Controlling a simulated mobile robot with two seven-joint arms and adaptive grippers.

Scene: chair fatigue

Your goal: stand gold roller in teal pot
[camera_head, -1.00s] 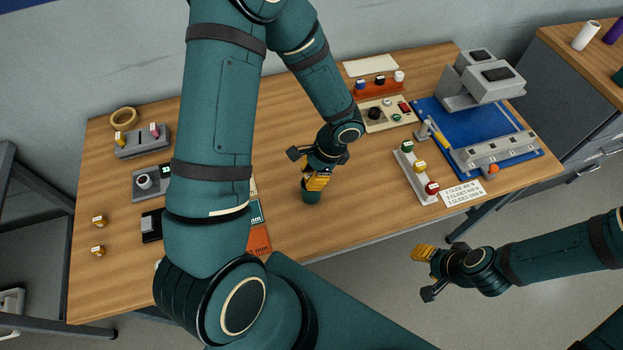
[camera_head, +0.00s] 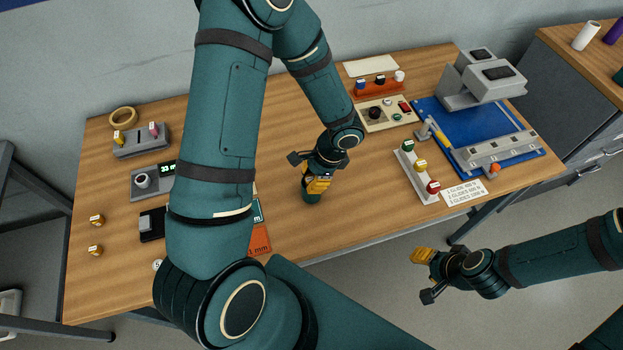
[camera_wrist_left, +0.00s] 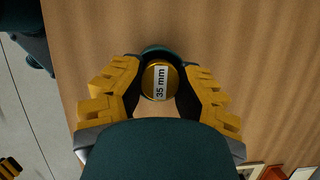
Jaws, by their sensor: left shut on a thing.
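My left gripper (camera_head: 318,184) points down over the front middle of the table, shut on the gold roller. In the left wrist view the gold roller (camera_wrist_left: 150,82) shows its round end, labelled "35 mm", between the yellow fingers. The teal pot (camera_head: 311,197) stands upright on the table under the fingers. Its rim (camera_wrist_left: 156,49) shows just behind the roller in the left wrist view. The roller lines up with the pot's mouth; how deep it sits is hidden. My right gripper (camera_head: 427,276) is open and empty, off the table's front edge.
A rack with green, yellow and red knobs (camera_head: 417,172) stands to the right, near a blue mat (camera_head: 452,122) with a grey machine. Two small gold pieces (camera_head: 96,220) lie far left. Bare wood (camera_head: 285,225) surrounds the pot.

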